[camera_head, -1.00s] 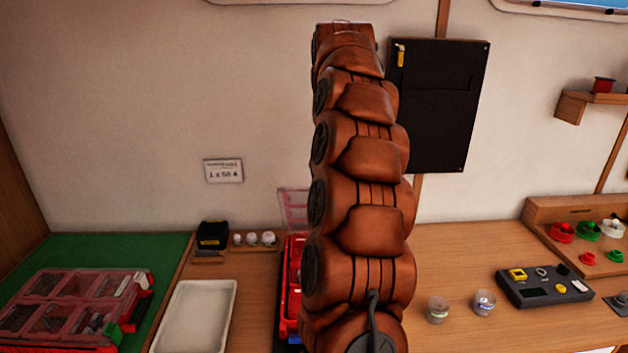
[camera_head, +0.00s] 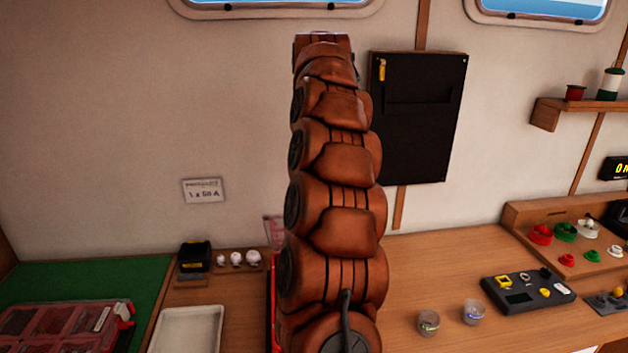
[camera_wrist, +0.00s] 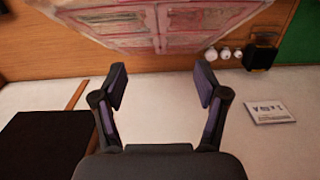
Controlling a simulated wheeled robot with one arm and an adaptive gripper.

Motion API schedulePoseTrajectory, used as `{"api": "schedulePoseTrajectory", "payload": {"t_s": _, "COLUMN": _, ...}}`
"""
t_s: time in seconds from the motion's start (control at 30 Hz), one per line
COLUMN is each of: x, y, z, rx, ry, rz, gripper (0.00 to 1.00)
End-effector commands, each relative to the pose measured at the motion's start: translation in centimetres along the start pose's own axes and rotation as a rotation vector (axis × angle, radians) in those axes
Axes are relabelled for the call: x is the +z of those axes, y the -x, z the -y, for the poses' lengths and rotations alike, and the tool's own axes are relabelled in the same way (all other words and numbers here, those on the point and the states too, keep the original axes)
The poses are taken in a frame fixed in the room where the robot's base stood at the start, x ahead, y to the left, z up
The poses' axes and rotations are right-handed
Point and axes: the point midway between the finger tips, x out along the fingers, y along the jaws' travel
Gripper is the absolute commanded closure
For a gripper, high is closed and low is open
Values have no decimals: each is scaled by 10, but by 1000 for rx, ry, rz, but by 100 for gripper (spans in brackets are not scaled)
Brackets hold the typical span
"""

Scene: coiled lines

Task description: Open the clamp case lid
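A red case (camera_head: 272,318) stands on the bench, mostly hidden behind my arm in the head view. Its clear pinkish lid (camera_head: 274,231) stands raised at the back, with only its left edge showing. In the wrist view, a clear pink compartmented lid (camera_wrist: 185,17) fills the top middle, beyond my fingertips. A second red case (camera_head: 62,325) with a clear lid down lies on the green mat at left. I cannot tell which is the clamp case. My gripper (camera_wrist: 161,86) is open and empty, its fingers wide apart and not visibly touching the lid; the head view hides it.
A pale tray (camera_head: 187,330) lies between the cases. A black box (camera_head: 194,257) and small white items (camera_head: 237,258) stand at the wall. Two small jars (camera_head: 428,322) and a grey control panel (camera_head: 528,291) are at right. A black board (camera_head: 417,115) hangs behind my arm.

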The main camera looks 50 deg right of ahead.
Motion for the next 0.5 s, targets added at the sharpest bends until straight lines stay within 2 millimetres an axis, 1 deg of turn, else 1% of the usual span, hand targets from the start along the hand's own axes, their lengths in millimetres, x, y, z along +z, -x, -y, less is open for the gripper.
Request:
{"api": "schedulePoseTrajectory", "payload": {"t_s": 0.03, "x": 0, "y": 1, "z": 0, "rx": 0, "ry": -1, "rz": -1, "gripper": 18}}
{"api": "schedulePoseTrajectory", "payload": {"t_s": 0.2, "x": 0, "y": 2, "z": 0, "rx": 0, "ry": -1, "rz": -2, "gripper": 1}}
{"api": "schedulePoseTrajectory", "payload": {"t_s": 0.5, "x": 1, "y": 2, "z": 0, "rx": 1, "ry": 0, "rz": -2, "gripper": 0}}
